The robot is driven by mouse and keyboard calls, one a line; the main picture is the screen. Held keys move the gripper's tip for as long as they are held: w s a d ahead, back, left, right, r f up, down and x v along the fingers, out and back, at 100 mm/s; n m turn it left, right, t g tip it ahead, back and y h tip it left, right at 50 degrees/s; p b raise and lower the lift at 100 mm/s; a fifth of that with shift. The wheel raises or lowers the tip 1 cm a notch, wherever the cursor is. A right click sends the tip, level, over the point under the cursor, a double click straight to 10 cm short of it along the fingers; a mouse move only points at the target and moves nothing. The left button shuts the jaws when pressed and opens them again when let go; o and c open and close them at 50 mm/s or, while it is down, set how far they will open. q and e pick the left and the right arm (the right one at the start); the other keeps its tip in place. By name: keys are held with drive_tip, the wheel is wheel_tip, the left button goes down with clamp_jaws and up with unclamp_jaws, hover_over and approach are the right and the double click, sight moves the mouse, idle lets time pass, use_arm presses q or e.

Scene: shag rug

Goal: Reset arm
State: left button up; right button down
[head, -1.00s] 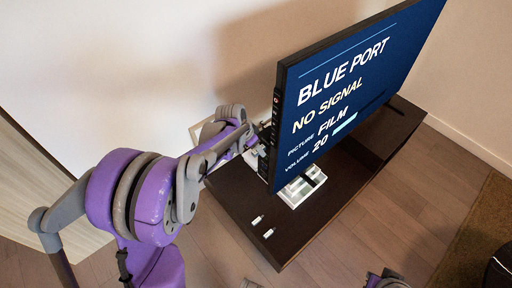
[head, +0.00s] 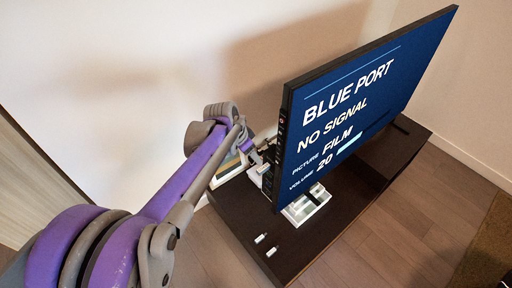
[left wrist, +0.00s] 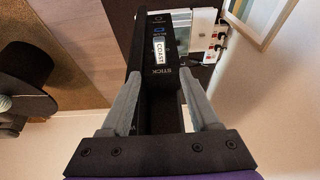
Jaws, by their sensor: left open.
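My left arm reaches in from the left in the head view, and its gripper (head: 262,157) is beside the near side edge of the television (head: 345,105). In the left wrist view, the open left gripper (left wrist: 160,78) has its two grey fingers on either side of the television's dark side panel (left wrist: 147,62). A small white label reading COAST shows there, with lettering below it. Whether the fingers touch the panel cannot be told. My right gripper is not in view.
The television stands on a low dark cabinet (head: 235,215). A white tray-like item (head: 306,206) lies below the screen, and two small white pieces (head: 265,244) lie nearer. The wall is close behind. Wood floor (head: 400,235) is clear at right.

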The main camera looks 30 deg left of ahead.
use_arm(q)
drive_tip(key=s+d+r+n+p, duration=0.1)
drive_tip(key=s+d, duration=0.2)
drive_tip(key=s, duration=0.3)
drive_tip(key=s+d+r+n+y+p, duration=0.1)
drive_tip(key=s+d+n+p, duration=0.1)
drive_tip(key=s+d, duration=0.2)
drive_tip(key=s+d+n+t+p, duration=0.1)
drive_tip(key=s+d+p, duration=0.1)
drive_tip(key=s, duration=0.8)
drive_tip(key=shift+s+d+r+y, duration=0.2)
drive_tip(key=shift+d+r+y, duration=0.2)
drive_tip(key=shift+d, duration=0.45)
